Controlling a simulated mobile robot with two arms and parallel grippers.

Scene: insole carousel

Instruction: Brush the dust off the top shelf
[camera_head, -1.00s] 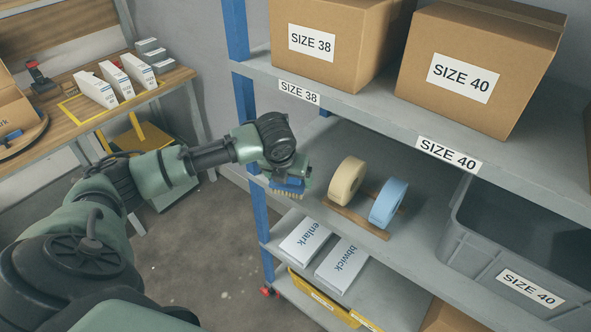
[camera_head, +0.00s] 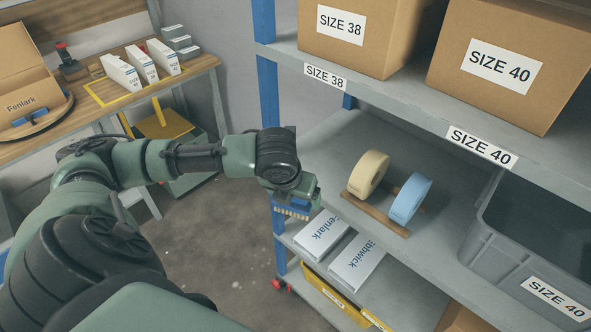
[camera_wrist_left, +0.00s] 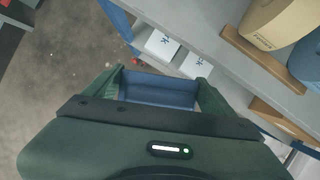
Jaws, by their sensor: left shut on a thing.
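My left gripper (camera_head: 305,192) is shut on a blue brush (camera_head: 292,208) with pale bristles pointing down. In the left wrist view the blue brush body (camera_wrist_left: 160,92) spans between the two fingers. The brush is by the left front corner of the rack, near the front edge of the middle shelf (camera_head: 325,150). I cannot tell whether it touches anything. The upper shelf (camera_head: 385,92) carries two cardboard boxes, SIZE 38 (camera_head: 345,55) and SIZE 40 (camera_head: 520,95). I cannot make out dust on it. My right gripper is not in view.
A grey bin (camera_head: 500,262) is at the right. White boxes (camera_head: 355,262) lie on the shelf below. A blue post (camera_head: 268,90) bounds the rack's left. A wooden bench (camera_head: 90,120) stands left.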

